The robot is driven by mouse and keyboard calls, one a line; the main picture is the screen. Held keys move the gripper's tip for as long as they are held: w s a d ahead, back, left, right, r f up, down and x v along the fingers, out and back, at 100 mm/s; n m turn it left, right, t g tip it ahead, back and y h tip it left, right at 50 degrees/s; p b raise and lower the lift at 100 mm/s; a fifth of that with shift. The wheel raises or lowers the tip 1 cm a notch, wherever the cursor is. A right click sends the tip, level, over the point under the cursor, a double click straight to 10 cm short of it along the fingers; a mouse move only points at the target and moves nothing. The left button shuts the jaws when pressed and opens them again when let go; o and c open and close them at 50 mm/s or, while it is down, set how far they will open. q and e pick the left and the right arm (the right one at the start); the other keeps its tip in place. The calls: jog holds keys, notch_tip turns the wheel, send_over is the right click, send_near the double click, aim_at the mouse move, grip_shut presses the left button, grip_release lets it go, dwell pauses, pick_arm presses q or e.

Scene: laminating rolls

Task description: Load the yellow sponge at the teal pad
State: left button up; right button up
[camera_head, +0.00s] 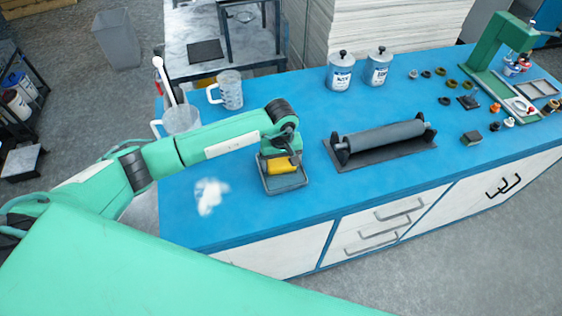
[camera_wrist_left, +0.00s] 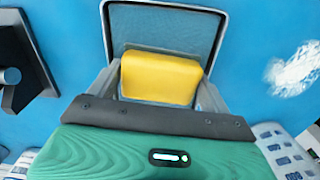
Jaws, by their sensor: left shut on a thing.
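The yellow sponge (camera_head: 281,165) is between the fingers of my left gripper (camera_head: 280,160), which is shut on it. In the left wrist view the yellow sponge (camera_wrist_left: 160,77) sits between the grey fingers of the left gripper (camera_wrist_left: 160,80). The teal pad (camera_head: 287,182) is a dark grey-teal square in a light-rimmed tray on the blue bench; it also shows beyond the sponge in the left wrist view (camera_wrist_left: 165,28). The sponge is over the pad's area; whether it touches the pad I cannot tell. My right gripper is not in view.
A dark roller on a black base (camera_head: 385,138) stands right of the pad. A white smear (camera_head: 209,195) lies on the bench to the left. Clear mugs (camera_head: 230,90) and two lidded cans (camera_head: 341,72) stand behind. A green press (camera_head: 492,60) is far right.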

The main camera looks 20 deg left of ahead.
aim_at(281, 162)
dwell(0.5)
pick_arm(q)
jog(key=shift+r+p, duration=0.45)
jog(key=shift+r, duration=0.6)
jog(key=shift+r+p, duration=0.7)
jog(key=shift+r, duration=1.75)
